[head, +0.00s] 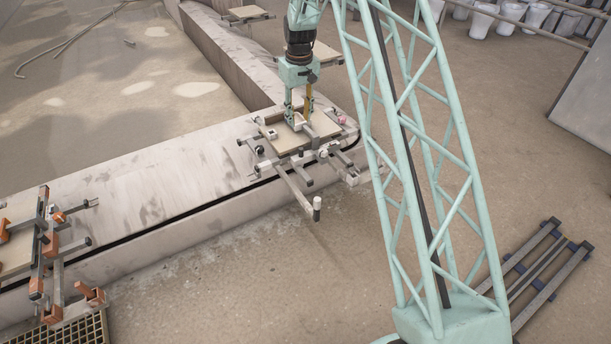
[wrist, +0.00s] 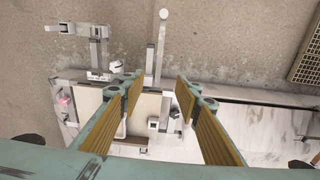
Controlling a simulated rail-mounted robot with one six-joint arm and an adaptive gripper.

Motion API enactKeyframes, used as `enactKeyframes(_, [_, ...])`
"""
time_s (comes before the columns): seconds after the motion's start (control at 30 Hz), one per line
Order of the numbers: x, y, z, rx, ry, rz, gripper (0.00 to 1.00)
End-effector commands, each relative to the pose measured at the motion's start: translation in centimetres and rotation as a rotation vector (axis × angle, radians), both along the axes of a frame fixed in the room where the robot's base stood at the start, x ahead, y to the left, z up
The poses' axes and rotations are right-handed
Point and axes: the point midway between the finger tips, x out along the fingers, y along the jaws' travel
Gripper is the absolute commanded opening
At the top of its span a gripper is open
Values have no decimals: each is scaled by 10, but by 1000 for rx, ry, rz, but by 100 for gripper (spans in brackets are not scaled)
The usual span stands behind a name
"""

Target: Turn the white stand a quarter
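The white stand (head: 290,136) sits on the pale track near its rounded corner. It has a square beige board, grey bars and small white blocks. My gripper (head: 298,118) points down over the stand. In the wrist view its two yellow-padded fingers (wrist: 158,88) are wide apart, with nothing clamped between them. I cannot tell whether the fingertips touch the stand.
A stand with orange blocks (head: 47,238) is on the track at left. More boards (head: 247,13) stand on the track behind. A grate (head: 68,330) lies at lower left and a dark rack (head: 540,270) at right. White pots (head: 483,20) stand far back.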

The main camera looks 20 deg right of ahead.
Motion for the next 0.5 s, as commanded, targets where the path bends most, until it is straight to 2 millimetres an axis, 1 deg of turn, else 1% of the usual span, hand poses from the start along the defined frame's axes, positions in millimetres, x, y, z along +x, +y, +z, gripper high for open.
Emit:
enactKeyframes(0.03, [4,-3,-12,0,5,1,31])
enactKeyframes(0.27, [19,-13,-59,2,20,8,31])
enactKeyframes(0.5, [31,-22,-110,4,35,15,31])
